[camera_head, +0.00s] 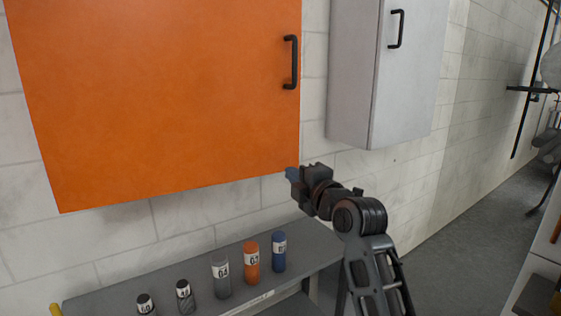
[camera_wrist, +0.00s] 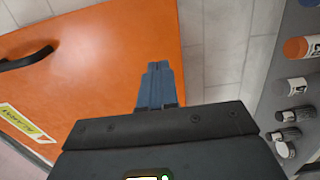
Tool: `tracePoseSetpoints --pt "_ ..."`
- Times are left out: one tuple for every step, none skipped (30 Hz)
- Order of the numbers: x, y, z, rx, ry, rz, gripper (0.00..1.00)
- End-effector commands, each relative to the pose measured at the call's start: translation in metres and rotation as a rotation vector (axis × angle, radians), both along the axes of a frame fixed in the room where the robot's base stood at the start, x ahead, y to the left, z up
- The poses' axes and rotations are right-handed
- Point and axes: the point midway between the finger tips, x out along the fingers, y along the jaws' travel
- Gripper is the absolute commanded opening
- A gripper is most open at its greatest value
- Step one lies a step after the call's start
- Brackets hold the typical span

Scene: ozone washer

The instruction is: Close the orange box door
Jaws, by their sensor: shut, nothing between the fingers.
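The orange box door (camera_head: 160,95) fills the upper left of the head view, a flat orange panel on the white block wall. Its black handle (camera_head: 291,62) is upright near the right edge. I cannot tell whether the door is fully shut or slightly ajar. My gripper (camera_head: 291,173) is at the door's lower right corner, below the handle; contact is unclear. In the wrist view, the blue fingers (camera_wrist: 157,72) are together and empty, in front of the orange door (camera_wrist: 110,55), with the handle (camera_wrist: 27,58) at the left.
A grey shelf (camera_head: 205,305) below the door holds several labelled cylinders, including an orange one (camera_head: 251,262) and a blue one (camera_head: 279,252). A grey wall cabinet (camera_head: 352,75) hangs to the right. Open floor (camera_head: 460,225) lies farther right.

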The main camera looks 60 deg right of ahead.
Motion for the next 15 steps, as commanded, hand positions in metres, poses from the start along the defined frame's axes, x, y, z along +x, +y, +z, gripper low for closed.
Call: tracePoseSetpoints --pt "0.009 -0.007 0.003 0.001 0.001 0.001 0.00" --pt "0.014 -0.010 0.003 0.001 0.001 0.001 0.00" --pt "0.020 -0.015 0.003 0.000 0.000 0.000 0.00" --pt "0.024 -0.018 0.003 0.001 -0.001 0.001 0.00" --pt "0.028 -0.021 0.003 0.000 0.000 0.001 0.00" --pt "0.034 -0.025 0.003 0.001 0.000 0.002 0.00" --pt "0.037 -0.028 0.003 0.001 -0.001 0.001 0.00" --pt "0.040 -0.030 0.003 0.000 0.000 0.001 0.00" --pt "0.044 -0.034 0.003 0.000 0.000 0.001 0.00" --pt "0.047 -0.036 0.002 0.001 0.001 0.001 0.00" --pt "0.049 -0.037 0.002 0.000 0.000 0.000 0.00" --pt "0.052 -0.039 0.002 0.000 0.000 0.000 0.00" --pt "0.053 -0.041 0.002 0.000 0.000 0.000 0.00" --pt "0.055 -0.042 0.002 -0.001 -0.001 0.000 0.00" --pt "0.056 -0.043 0.001 0.000 0.000 0.000 0.00"
